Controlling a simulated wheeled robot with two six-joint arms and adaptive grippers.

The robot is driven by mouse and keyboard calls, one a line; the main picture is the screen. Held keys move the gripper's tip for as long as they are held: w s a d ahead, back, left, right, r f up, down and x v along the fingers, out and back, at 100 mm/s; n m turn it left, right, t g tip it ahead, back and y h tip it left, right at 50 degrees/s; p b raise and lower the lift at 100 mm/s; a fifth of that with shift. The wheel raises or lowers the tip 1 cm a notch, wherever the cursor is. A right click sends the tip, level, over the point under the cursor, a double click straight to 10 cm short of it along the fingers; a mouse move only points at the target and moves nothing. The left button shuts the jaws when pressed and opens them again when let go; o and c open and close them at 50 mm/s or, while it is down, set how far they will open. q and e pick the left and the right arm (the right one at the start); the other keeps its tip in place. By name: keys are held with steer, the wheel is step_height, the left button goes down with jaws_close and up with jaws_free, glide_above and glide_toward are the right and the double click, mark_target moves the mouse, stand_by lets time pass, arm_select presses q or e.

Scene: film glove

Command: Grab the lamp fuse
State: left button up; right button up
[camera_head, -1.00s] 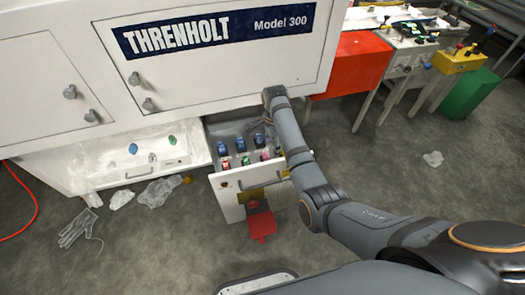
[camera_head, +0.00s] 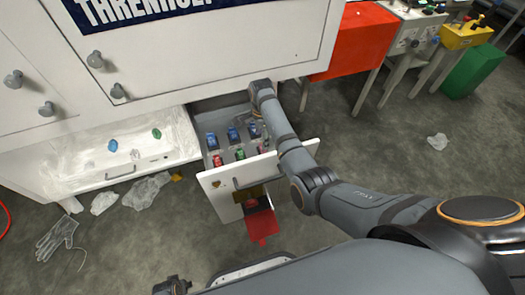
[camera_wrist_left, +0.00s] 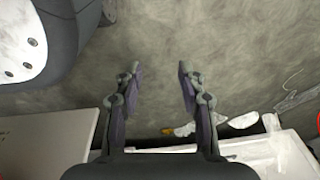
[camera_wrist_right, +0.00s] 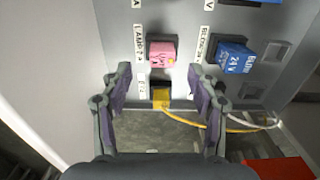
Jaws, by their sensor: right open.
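The lamp fuse (camera_wrist_right: 163,53) is a pink block beside a label reading LAMP 2 A, seated in a grey panel in the right wrist view. My right gripper (camera_wrist_right: 159,72) is open, with its fingers spread to either side below the fuse and nothing between them held. In the head view, my right arm reaches into the open drawer (camera_head: 225,181), and its fingertips are hidden. My left gripper (camera_wrist_left: 159,68) is open and empty above the floor in the left wrist view.
A blue fuse (camera_wrist_right: 235,58) sits right of the pink one. A yellow plug (camera_wrist_right: 161,97) with a cable lies below it. Plastic scraps (camera_head: 147,190) and a glove (camera_head: 57,234) lie on the floor.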

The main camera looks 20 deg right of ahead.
steer(key=shift+f, duration=1.2)
steer(key=f+b, duration=0.1)
steer(key=f, duration=0.1)
steer(key=f+b, duration=0.1)
steer(key=f, duration=0.1)
steer(key=shift+w+d+f, duration=0.15)
steer(key=shift+d+f, duration=0.05)
steer(key=shift+f, duration=0.1)
steer(key=c, duration=1.3)
arm_select(q)
steer(key=w+d+r, duration=0.1)
steer(key=w+r, duration=0.3)
steer(key=r, duration=0.1)
steer(key=shift+w+d, duration=0.3)
steer(key=shift+d, duration=0.05)
arm_select(e)
steer(key=shift+o, duration=0.2)
